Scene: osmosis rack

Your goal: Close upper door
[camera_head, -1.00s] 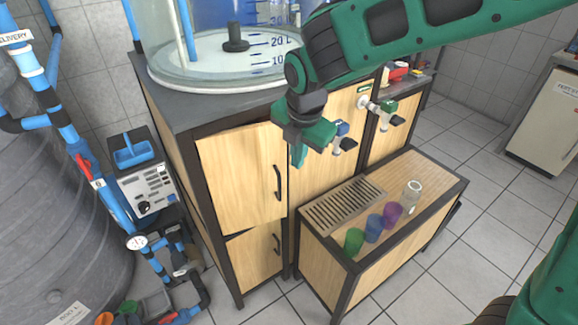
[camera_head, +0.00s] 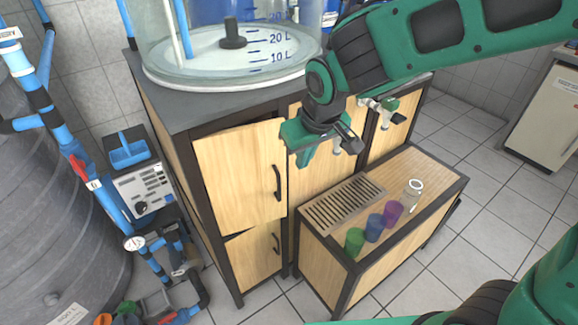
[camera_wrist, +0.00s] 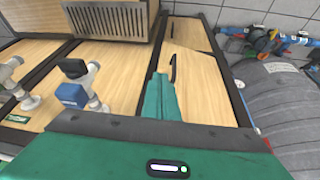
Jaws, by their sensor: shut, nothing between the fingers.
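The upper door (camera_head: 238,178) is a pale wood panel on the left of the dark-framed cabinet, with a black vertical handle (camera_head: 277,183) near its right edge. A dark gap shows along its top, so it looks slightly ajar. My green gripper (camera_head: 303,160) is shut and empty, just right of the door's upper right edge. In the wrist view, my closed fingers (camera_wrist: 159,78) point toward the handle (camera_wrist: 173,67), with the door (camera_wrist: 205,92) to their right. I cannot tell whether they touch the door.
A lower door (camera_head: 254,255) sits below. A low bench (camera_head: 440,180) with a slatted drain (camera_head: 340,205) and several coloured cups stands to the right. A clear tank (camera_head: 170,75) is on the cabinet top. Pipes and a grey tank (camera_head: 50,235) stand at left.

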